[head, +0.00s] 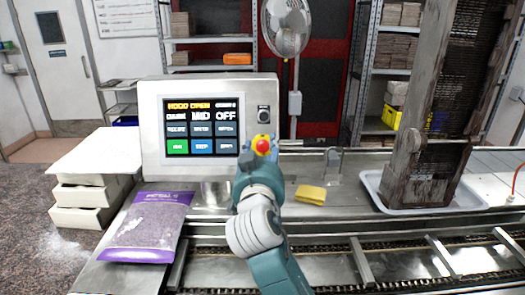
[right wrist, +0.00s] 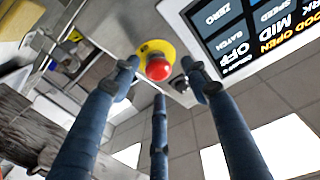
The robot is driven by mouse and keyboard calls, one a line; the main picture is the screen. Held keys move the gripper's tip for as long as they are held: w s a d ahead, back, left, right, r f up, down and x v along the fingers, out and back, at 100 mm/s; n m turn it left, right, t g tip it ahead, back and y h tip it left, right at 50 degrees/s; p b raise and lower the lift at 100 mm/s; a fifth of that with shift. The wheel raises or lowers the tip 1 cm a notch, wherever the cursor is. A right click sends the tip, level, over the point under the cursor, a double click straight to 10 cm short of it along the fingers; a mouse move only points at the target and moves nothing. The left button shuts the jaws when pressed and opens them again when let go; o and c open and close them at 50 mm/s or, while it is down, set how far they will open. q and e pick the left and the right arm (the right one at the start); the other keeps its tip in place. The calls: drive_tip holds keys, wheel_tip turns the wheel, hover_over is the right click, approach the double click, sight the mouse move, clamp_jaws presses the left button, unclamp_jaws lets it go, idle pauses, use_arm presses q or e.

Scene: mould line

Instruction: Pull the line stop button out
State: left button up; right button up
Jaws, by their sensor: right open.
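The line stop button is a red mushroom knob (head: 263,146) on a yellow base, at the lower right of the grey control panel (head: 151,130). The gripper partly covers the base in the head view. My left gripper is not in view.
A black switch (head: 263,114) sits above the button, and a lit screen (head: 201,125) is to its left. A purple bag (head: 148,226), a yellow sponge (head: 311,194) and a metal cup (head: 216,193) lie near my arm.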

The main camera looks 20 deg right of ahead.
drive_tip(key=v, duration=0.7)
drive_tip(key=shift+s, duration=0.25)
drive_tip(key=shift+a, duration=0.15)
